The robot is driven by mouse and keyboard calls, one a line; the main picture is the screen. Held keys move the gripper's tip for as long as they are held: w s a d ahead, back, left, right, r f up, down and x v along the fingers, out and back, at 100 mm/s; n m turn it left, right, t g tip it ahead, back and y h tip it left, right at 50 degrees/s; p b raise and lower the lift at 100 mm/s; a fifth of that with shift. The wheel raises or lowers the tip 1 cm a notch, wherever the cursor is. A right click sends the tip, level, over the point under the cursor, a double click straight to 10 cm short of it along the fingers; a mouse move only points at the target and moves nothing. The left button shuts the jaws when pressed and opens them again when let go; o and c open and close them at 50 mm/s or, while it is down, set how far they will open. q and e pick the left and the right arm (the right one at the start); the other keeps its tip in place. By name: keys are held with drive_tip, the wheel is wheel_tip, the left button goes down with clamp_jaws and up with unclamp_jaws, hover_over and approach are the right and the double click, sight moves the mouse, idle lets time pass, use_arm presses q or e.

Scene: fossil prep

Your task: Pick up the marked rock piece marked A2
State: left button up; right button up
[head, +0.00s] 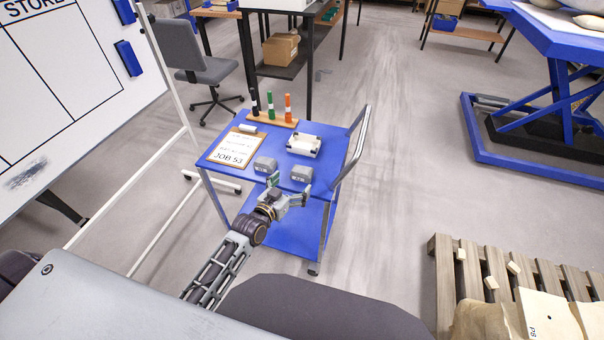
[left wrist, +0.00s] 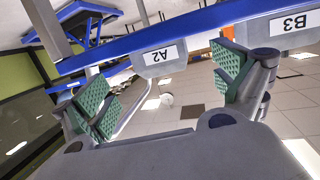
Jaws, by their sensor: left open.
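Two grey rock pieces lie on the top of a blue trolley (head: 225,150) in the head view. In the left wrist view, which looks upside down, the piece labelled A2 (left wrist: 158,58) shows between my finger pads, and the piece labelled B3 (left wrist: 283,27) is to its right. This fits A2 being the right-hand grey piece (head: 302,173) in the head view, where labels are too small to read. My left gripper (head: 290,188) is open and empty at the trolley's near edge, just short of that piece. It also shows in the left wrist view (left wrist: 165,90). My right gripper is out of view.
The trolley also carries a white box (head: 304,146), a clipboard reading JOB 53 (head: 232,149) and a wooden holder (head: 265,118) with coloured pens. Its handle (head: 352,150) rises at the right. A wooden pallet (head: 445,280) stands lower right; floor between is clear.

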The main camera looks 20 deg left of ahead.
sight(299, 175)
use_arm(q)
drive_tip(key=shift+w, duration=0.2)
idle(0.3)
drive_tip(key=shift+r+x, duration=0.15)
drive_tip(key=shift+x, duration=0.55)
drive_tip(key=shift+r+x, duration=0.15)
drive_tip(key=shift+x, duration=1.7)
drive_tip(key=shift+a, duration=0.1)
drive_tip(key=c, duration=1.4)
